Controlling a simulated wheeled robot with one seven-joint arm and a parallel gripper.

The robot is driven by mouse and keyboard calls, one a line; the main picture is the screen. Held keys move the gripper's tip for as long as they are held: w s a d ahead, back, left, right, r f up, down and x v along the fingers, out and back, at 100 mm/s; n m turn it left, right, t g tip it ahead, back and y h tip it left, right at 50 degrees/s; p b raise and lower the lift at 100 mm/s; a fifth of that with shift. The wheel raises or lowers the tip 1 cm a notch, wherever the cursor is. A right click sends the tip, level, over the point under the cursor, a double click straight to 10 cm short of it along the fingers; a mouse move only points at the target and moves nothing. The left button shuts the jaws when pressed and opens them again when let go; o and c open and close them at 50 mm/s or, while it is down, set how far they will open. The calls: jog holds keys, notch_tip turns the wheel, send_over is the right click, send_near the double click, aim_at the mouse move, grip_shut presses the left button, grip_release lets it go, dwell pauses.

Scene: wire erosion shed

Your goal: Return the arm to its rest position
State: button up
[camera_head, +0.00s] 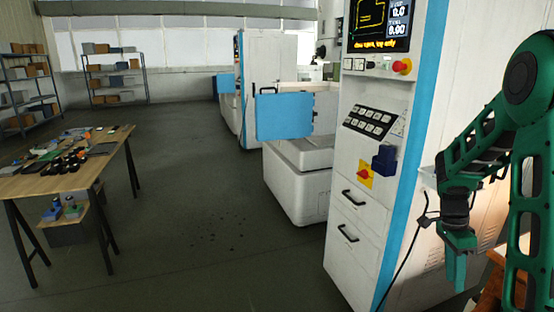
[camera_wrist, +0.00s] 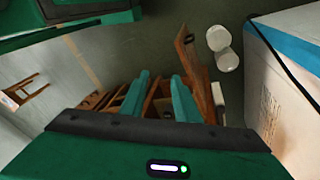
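My arm is green and black and stands folded at the right of the head view. My gripper (camera_head: 457,268) hangs there pointing down, beside the white machine cabinet. In the wrist view my gripper (camera_wrist: 160,88) shows two green fingers with a gap between them. Nothing is held between the fingers. Below the fingers lies a brown wooden piece of furniture (camera_wrist: 208,95), apart from them as far as I can tell.
The white and blue machine cabinet (camera_head: 370,160) stands close to my arm. A black cable (camera_head: 408,250) hangs beside it. A wooden table (camera_head: 110,150) with small parts stands left. Shelves (camera_head: 115,80) line the back. The dark floor (camera_head: 200,200) between is clear.

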jog(key=s+a+r+n+t, duration=0.1)
jog(key=s+a+r+n, duration=0.2)
jog(key=s, duration=0.4)
jog(key=s+a+r+n+t+y, duration=0.1)
jog(key=s+a+r+n, duration=0.3)
jog(key=s+n, duration=0.2)
jog(key=s+a+r+n, duration=0.4)
jog(key=s+n, duration=0.1)
jog(key=s, duration=0.4)
jog(key=shift+s+a+t+y, duration=0.35)
jog(key=shift+t+y, duration=0.05)
jog(key=shift+r, duration=0.1)
